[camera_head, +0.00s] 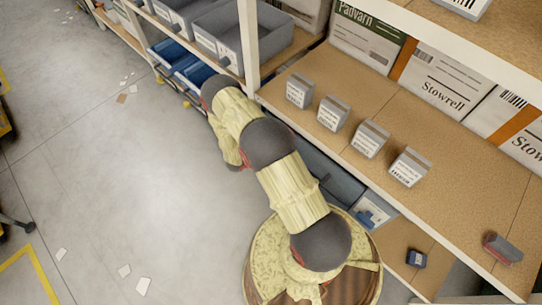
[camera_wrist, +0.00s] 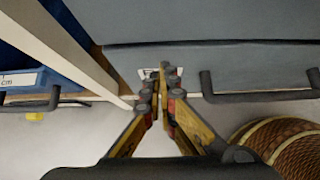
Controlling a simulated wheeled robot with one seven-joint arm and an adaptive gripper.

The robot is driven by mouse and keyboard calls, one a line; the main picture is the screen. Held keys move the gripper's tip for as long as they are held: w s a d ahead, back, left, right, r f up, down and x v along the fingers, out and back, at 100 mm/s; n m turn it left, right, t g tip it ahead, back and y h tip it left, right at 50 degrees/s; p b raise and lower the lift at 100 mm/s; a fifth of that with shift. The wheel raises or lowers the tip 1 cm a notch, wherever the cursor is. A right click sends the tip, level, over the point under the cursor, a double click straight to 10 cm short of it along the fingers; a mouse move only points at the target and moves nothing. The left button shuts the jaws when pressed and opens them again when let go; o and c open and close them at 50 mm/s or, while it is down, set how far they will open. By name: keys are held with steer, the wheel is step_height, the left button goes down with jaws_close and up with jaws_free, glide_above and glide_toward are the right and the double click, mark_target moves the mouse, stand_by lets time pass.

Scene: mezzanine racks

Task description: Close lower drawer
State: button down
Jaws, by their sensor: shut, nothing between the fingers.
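A grey-blue drawer (camera_head: 332,180) shows below the shelf edge in the head view, partly hidden behind my arm. In the wrist view a grey drawer front (camera_wrist: 235,65) fills the upper middle, with a dark bar handle (camera_wrist: 262,96) along its lower edge. My gripper (camera_wrist: 164,72) is shut and empty. Its fingertips overlap the left part of the front, beside a small white label (camera_wrist: 149,73); whether they touch it I cannot tell. In the head view my gripper is hidden by my arm. How far the drawer stands out is unclear.
A pale rack post (camera_wrist: 75,45) stands left of the fingers, with a blue bin (camera_wrist: 25,68) beyond it. Several small grey boxes (camera_head: 333,112) stand on the shelf (camera_head: 440,130) above. The floor (camera_head: 110,190) on the left is mostly free.

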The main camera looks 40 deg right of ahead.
steer(key=a+f+p+v, duration=0.1)
steer(key=p+v, duration=0.1)
steer(key=v, duration=0.9)
steer(key=shift+s+a+p, duration=0.25)
steer(key=shift+a+p, duration=0.1)
steer(key=shift+a, duration=0.1)
steer(key=shift+r, duration=0.1)
